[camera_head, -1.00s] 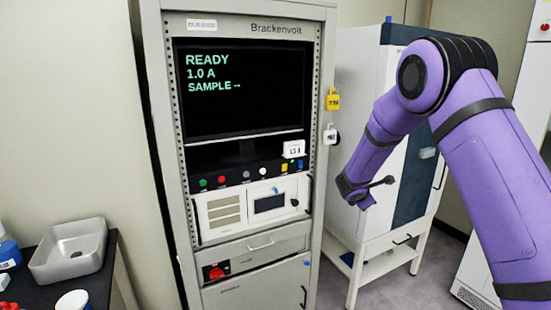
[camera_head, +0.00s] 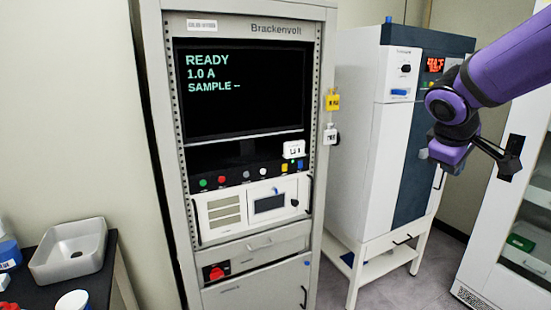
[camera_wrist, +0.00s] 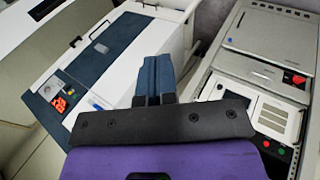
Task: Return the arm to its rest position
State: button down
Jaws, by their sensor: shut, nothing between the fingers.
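My purple arm enters at the upper right of the head view, bent at a round joint. My gripper (camera_head: 510,157) is dark, at the right, in front of the white and dark blue cabinet and the glass-fronted unit. In the wrist view my gripper (camera_wrist: 155,75) shows its blue-grey fingers together. It is shut and empty, and I see it touching nothing.
The Brackenvolt rack (camera_head: 327,190) stands in the middle; its screen (camera_head: 245,110) reads READY. The white and dark blue cabinet (camera_head: 370,150) has a red display. A glass-fronted unit (camera_head: 485,265) stands at the right. A grey basin (camera_head: 75,250) sits on a dark bench at the left.

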jog(key=s+a+m+y, duration=0.2)
jog(key=s+a+m, duration=0.1)
jog(key=s, duration=0.7)
jog(key=s+a+m+y, duration=0.3)
jog(key=s, duration=0.8)
jog(key=shift+s+r+t, duration=0.3)
jog(key=shift+r, duration=0.15)
